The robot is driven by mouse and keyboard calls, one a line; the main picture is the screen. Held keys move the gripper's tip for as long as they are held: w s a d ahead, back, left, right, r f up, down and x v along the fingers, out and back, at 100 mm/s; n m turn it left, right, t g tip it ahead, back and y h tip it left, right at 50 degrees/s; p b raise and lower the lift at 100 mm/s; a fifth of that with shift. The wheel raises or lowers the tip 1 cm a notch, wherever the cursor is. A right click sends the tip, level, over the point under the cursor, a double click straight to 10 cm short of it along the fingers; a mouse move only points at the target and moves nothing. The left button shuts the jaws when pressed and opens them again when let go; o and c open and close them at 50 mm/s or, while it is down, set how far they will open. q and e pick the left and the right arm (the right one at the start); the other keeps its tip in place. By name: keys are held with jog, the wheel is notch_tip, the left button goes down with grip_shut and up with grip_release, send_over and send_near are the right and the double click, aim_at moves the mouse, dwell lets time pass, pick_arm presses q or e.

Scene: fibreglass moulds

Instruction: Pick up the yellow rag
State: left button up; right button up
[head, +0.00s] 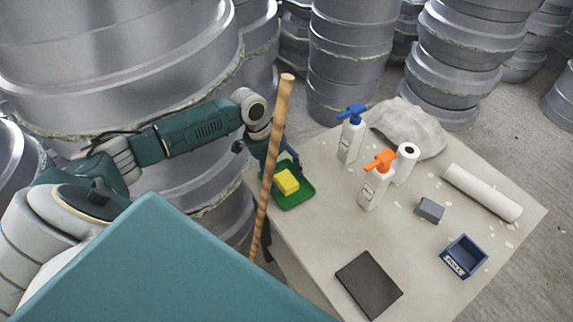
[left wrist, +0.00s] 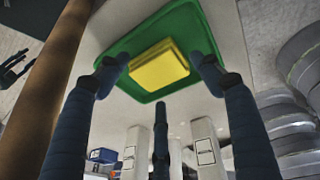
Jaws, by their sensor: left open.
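The yellow rag (head: 286,181) is a folded block lying in a green tray (head: 296,199) at the table's left corner. My left gripper (head: 276,160) is just behind and above the tray in the head view, partly hidden by a wooden pole. In the left wrist view, its spread fingers (left wrist: 160,80) are open and empty. The rag (left wrist: 159,66) shows between the fingertips, inside the tray (left wrist: 205,35), apart from the fingers as far as I can tell. A dark fingered shape (left wrist: 12,72) at the left edge may be my right gripper; its state is unclear.
The wooden pole (head: 273,165) stands close in front of the tray. On the table (head: 320,235) are a blue-topped bottle (head: 351,138), an orange-topped bottle (head: 375,185), a white roll (head: 482,192), a blue bin (head: 464,257) and a dark plate (head: 368,284). Metal moulds (head: 130,60) stand behind.

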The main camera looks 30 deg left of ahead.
aim_at(287, 177)
pick_arm(q)
jog(key=shift+x, duration=1)
jog(key=shift+f, duration=0.15)
jog(key=c, duration=0.9)
pick_arm(e)
jog(key=shift+w+a+r, duration=0.2)
jog(key=shift+w+a, duration=0.2)
jog(key=shift+a, duration=0.05)
jog(key=shift+d, duration=0.25)
pick_arm(q)
jog(key=shift+w+r, duration=0.1)
jog(key=shift+r, duration=0.5)
jog(key=r, duration=0.2)
jog(key=r+b, duration=0.1)
jog(key=r, duration=0.2)
jog(key=shift+w+d+r, duration=0.15)
jog(key=shift+w+r, duration=0.2)
jog(key=shift+r, duration=0.05)
jog(key=w+b, duration=0.2)
jog(key=w, duration=0.3)
jog(key=w+d+b, duration=0.1)
jog(key=w+b, duration=0.1)
jog(key=w, duration=0.4)
jog(key=w+d+b, duration=0.1)
jog(key=w+b, duration=0.1)
jog(key=w, duration=0.4)
jog(key=shift+d, duration=0.25)
pick_arm(e)
notch_tip(287, 177, down, 7)
jog(key=shift+a, duration=0.15)
